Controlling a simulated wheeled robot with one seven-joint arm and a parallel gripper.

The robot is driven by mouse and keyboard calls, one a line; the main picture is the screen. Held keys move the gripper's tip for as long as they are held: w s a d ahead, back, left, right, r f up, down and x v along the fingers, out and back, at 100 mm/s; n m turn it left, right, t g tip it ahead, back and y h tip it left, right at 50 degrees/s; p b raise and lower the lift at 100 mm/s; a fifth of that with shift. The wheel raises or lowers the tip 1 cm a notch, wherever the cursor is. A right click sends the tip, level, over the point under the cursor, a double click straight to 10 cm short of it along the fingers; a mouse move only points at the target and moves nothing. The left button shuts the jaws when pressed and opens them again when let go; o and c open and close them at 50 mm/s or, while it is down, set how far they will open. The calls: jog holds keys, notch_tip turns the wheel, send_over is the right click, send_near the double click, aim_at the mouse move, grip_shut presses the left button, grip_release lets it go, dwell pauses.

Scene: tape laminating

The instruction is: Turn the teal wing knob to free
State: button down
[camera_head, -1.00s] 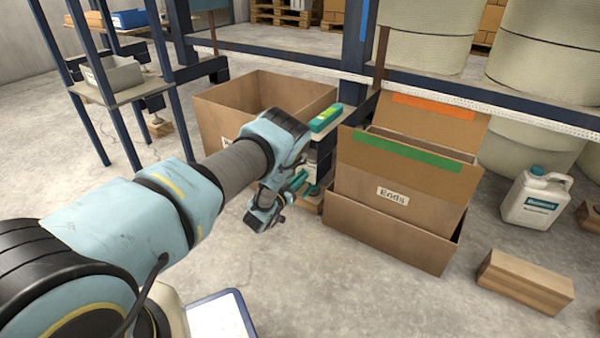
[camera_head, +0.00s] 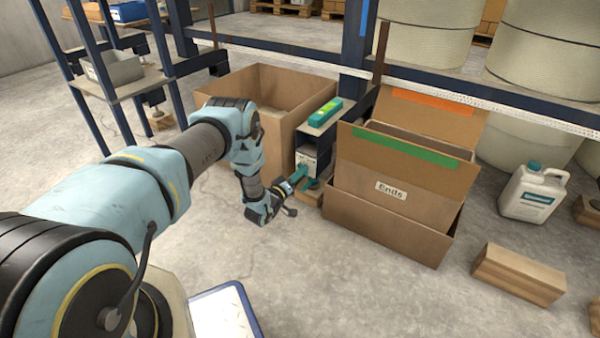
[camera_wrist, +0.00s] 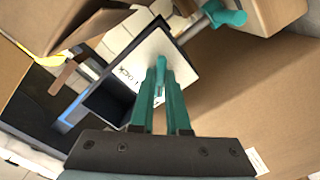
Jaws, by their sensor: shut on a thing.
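The teal wing knob (camera_wrist: 160,66) stands on a white plate (camera_wrist: 150,45) in the wrist view. The plate bears dark lettering that seems to read LOCK. My gripper (camera_wrist: 161,84) has teal fingers shut on the knob; their tips cover part of it. In the head view my gripper (camera_head: 298,176) reaches the small stand between the two cardboard boxes, its fingers at the white-fronted unit (camera_head: 306,157). The knob cannot be told apart from the fingers there.
A second teal handle (camera_wrist: 226,16) is close by in the wrist view. The open box (camera_head: 285,90) stands left of the stand and the Ends box (camera_head: 390,235) right of it. A teal-green item (camera_head: 325,111) lies on top.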

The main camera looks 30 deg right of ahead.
jog(key=shift+s+f, duration=0.1)
jog(key=shift+s, duration=0.05)
dwell(0.3)
jog(key=c, duration=0.9)
grip_release()
jog(key=p+v, duration=0.3)
jog(key=v, duration=0.7)
jog(key=shift+a+p, duration=0.35)
jog(key=shift+a, duration=0.05)
jog(key=shift+s, duration=0.1)
